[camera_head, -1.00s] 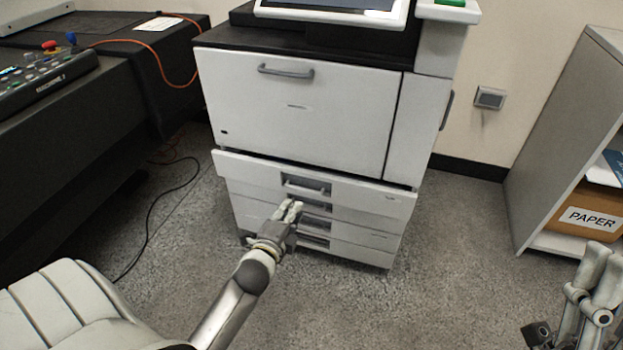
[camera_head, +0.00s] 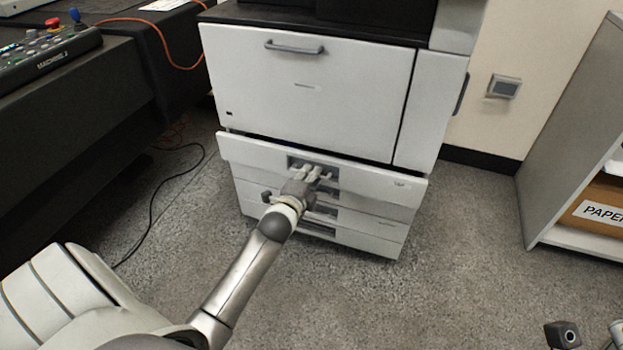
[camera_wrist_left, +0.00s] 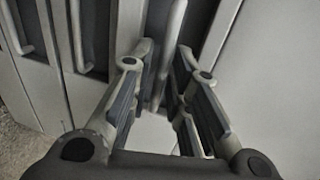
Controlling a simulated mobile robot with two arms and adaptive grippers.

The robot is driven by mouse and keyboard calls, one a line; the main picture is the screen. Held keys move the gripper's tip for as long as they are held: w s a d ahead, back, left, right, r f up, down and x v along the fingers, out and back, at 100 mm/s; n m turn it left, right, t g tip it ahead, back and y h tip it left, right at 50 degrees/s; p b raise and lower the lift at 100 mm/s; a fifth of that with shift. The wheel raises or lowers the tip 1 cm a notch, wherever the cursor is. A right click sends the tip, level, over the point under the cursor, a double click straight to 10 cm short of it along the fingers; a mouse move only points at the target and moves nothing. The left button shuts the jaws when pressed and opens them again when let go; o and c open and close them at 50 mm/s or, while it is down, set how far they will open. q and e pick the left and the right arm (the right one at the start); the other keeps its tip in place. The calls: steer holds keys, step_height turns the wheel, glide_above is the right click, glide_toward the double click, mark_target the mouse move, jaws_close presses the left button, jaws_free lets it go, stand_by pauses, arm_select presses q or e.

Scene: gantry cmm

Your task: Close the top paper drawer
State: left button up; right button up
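The top paper drawer (camera_head: 365,185) of the white printer sticks out a little past the drawers below it, with a dark gap along its upper edge. My left gripper (camera_head: 317,172) is in front of its recessed handle. In the left wrist view, the two fingers of my left gripper (camera_wrist_left: 164,58) are apart, with a pale handle bar (camera_wrist_left: 171,45) between or just beyond their tips. I cannot tell whether they touch it. The gripper hides much of the handle in the head view. Only small parts of my right arm show at the lower right corner; its fingertips are out of view.
The printer's large front panel (camera_head: 305,85) is above the drawer, and lower drawers (camera_head: 370,237) are below. A dark machine bench with a control panel (camera_head: 40,50) stands left. A grey shelf (camera_head: 565,130) with a paper box (camera_head: 598,207) stands right. The floor in front is clear.

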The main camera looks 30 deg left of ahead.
mark_target(316, 164)
arm_select(q)
steer(key=shift+w+a+f, duration=0.1)
steer(key=shift+w+a, duration=0.05)
steer(key=shift+w, duration=0.4)
jaws_close()
steer(key=shift+r+x, duration=0.15)
steer(key=shift+x, duration=0.65)
steer(key=shift+r+x, duration=0.15)
steer(key=shift+x, duration=0.6)
steer(key=shift+w+a+r, duration=0.1)
steer(key=shift+r, duration=0.05)
